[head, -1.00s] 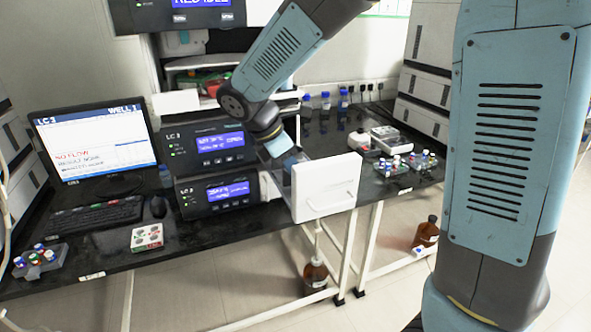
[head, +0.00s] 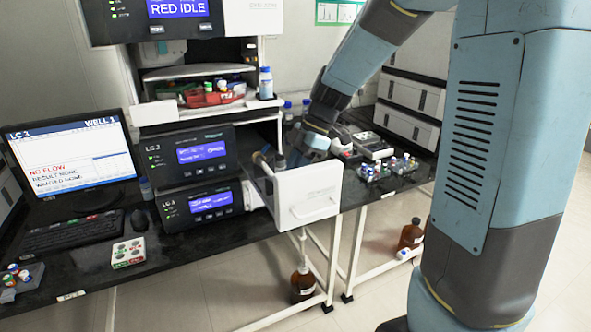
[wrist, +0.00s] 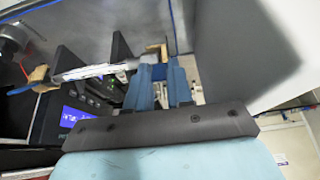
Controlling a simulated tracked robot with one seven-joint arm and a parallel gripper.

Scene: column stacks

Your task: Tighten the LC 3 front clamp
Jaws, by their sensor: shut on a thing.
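The LC 3 unit (head: 200,203) is the lower box of the stack, with a lit blue display. Its drawer stands pulled out, with a white front panel (head: 308,196). My gripper (head: 292,160) reaches down into the drawer just behind this panel, its fingertips partly hidden. In the wrist view the blue fingers (wrist: 161,75) are closed on the front clamp (wrist: 155,54), a tan piece mostly hidden between them. A silver column (wrist: 92,72) runs left from there to a second tan clamp (wrist: 39,74). How tight the front clamp is cannot be seen.
The monitor (head: 68,158) reads LC 3, no flow. Vial racks (head: 385,170) stand on the bench at right. A brown bottle (head: 303,282) is below the drawer. The floor in front is clear.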

